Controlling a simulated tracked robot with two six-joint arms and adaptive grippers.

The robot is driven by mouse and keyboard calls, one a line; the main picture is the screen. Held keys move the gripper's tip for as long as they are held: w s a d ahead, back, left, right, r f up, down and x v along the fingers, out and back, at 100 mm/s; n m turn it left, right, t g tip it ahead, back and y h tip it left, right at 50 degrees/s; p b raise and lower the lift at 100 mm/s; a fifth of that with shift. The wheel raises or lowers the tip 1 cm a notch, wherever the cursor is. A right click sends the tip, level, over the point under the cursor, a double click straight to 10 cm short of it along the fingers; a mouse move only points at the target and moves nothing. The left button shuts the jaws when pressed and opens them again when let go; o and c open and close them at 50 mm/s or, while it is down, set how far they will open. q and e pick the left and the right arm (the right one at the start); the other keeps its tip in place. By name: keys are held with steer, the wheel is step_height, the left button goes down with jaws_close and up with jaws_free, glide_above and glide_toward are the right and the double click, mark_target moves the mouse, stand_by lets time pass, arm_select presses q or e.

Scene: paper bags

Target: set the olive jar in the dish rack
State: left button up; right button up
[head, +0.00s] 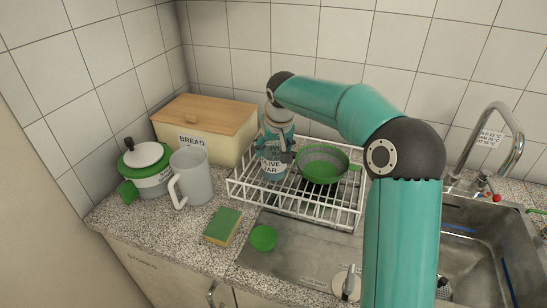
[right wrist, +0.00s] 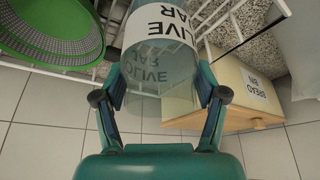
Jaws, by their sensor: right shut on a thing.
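The olive jar (head: 271,170) is a clear bluish jar with a white label, upright at the left part of the white wire dish rack (head: 318,211). My right gripper (head: 276,148) comes from above and is shut on the jar. Whether the jar's base rests on the wires or hangs just above them, I cannot tell. In the right wrist view the jar (right wrist: 158,72) sits between the two fingers of the right gripper (right wrist: 160,90). My left gripper is not in view.
A green strainer-like bowl (head: 322,165) sits in the rack right of the jar. The bread bin (head: 211,125) stands behind left, with a frosted pitcher (head: 194,178) and green-white pot (head: 149,170) left. A sponge (head: 223,227) and green cup (head: 263,238) lie in front. The sink (head: 485,245) is right.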

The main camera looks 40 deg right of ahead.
steer(key=shift+f, duration=1.55)
steer(key=o, duration=1.4)
steer(key=v, duration=1.2)
steer(key=shift+s, duration=0.1)
steer(key=shift+r, duration=0.15)
